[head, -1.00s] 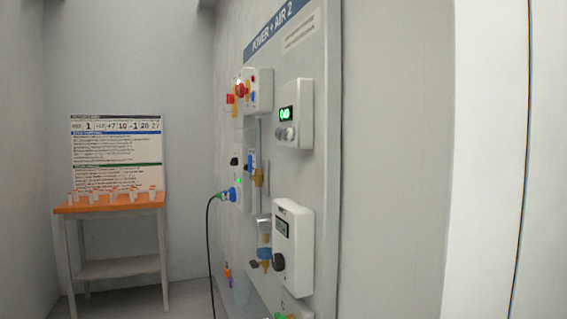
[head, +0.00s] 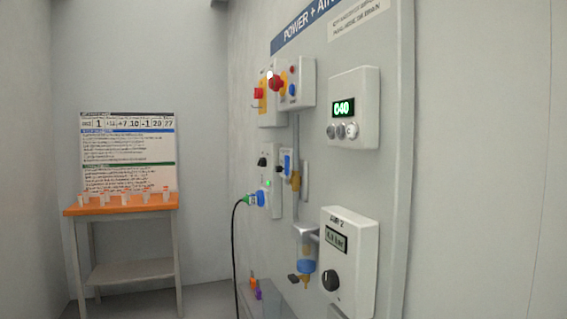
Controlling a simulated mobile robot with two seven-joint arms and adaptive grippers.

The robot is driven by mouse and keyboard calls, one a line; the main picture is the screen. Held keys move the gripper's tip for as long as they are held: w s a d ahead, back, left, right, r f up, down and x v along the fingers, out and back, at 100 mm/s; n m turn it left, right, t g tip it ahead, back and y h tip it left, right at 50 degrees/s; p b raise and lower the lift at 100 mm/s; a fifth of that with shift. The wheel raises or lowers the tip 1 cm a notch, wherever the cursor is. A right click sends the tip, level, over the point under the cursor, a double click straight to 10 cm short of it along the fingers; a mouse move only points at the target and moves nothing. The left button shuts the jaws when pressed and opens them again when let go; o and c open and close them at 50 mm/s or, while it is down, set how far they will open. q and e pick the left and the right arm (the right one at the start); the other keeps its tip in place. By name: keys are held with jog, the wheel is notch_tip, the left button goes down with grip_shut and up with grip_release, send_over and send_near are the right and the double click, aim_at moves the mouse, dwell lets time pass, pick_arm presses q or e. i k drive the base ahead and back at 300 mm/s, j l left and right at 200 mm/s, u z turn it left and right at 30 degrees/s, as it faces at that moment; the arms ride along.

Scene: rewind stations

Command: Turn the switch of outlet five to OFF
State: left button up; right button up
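A pale outlet box (head: 275,205) is on the panel, seen at a steep angle. It has a black rotary switch (head: 263,161) at its upper part, a small green light and a blue socket (head: 261,198). A green plug (head: 249,199) with a black cable is in the socket. I cannot read an outlet number or the switch position. Neither of my grippers is in view.
The Power + Air panel (head: 390,200) carries a red-button box (head: 301,75), a display box reading 040 (head: 365,112), an Air 2 box (head: 360,235) and a filter (head: 306,250). A black cable (head: 234,250) hangs left. An orange-topped table (head: 110,210) stands behind. The floor between looks clear.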

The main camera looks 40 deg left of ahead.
aim_at(261, 162)
jog(key=j+z, duration=0.25)
jog(key=j, duration=0.3)
jog(key=k+j+z, duration=0.25)
jog(key=j, duration=0.7)
jog(key=k+j+z, duration=0.1)
jog(key=j, duration=0.25)
jog(key=k+j+z, duration=0.1)
jog(key=j, duration=0.3)
